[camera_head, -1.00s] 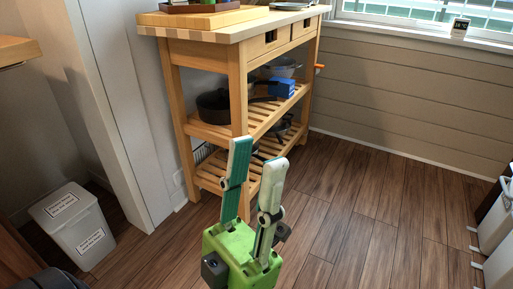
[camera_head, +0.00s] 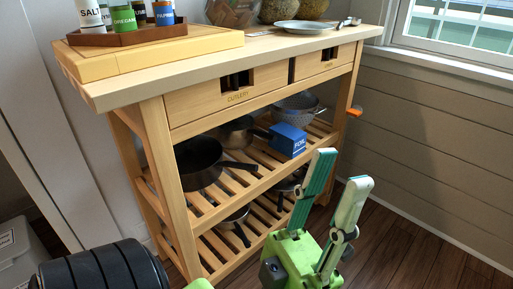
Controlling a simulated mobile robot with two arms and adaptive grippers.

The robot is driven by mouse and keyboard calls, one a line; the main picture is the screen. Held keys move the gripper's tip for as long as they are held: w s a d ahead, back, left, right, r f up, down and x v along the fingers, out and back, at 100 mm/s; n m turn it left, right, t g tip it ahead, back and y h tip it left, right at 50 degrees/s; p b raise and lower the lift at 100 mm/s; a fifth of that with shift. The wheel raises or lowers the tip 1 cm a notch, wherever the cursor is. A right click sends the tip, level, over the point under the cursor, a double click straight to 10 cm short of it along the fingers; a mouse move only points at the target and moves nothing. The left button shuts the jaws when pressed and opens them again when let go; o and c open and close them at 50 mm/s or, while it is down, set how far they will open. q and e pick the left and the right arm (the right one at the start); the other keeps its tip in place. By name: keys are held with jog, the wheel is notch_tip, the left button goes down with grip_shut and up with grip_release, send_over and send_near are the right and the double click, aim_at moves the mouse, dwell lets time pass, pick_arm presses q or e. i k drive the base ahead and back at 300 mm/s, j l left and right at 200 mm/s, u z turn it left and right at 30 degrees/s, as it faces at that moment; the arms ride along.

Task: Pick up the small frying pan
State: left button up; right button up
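A black frying pan (camera_head: 198,165) sits on the cart's middle slatted shelf at the left, its handle pointing right. A smaller dark pan (camera_head: 236,133) stands behind it, partly hidden. On the lower shelf, a pan (camera_head: 236,217) lies partly hidden under the slats, and another dark pan (camera_head: 289,182) shows to its right. I cannot tell for certain which is the small frying pan. My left gripper (camera_head: 338,174), green with teal pads, is open and empty, in front of the cart at the right, apart from every pan. My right gripper is not in view.
The wooden cart (camera_head: 205,106) has posts and shelf edges around the pans. A blue foil box (camera_head: 288,140) and a grey colander (camera_head: 298,107) share the middle shelf. A cutting board (camera_head: 150,52), spice jars and a plate (camera_head: 305,27) are on top. Floor at right is clear.

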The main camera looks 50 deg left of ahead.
aim_at(233, 218)
jog(key=i, duration=1.85)
jog(key=i+u, duration=0.4)
jog(key=i+l+u, duration=0.15)
jog(key=u, duration=0.2)
jog(key=i+l+u, duration=0.2)
jog(key=i+u, duration=0.2)
jog(key=u, duration=2.55)
jog(key=k+j, duration=0.05)
jog(key=j, duration=0.05)
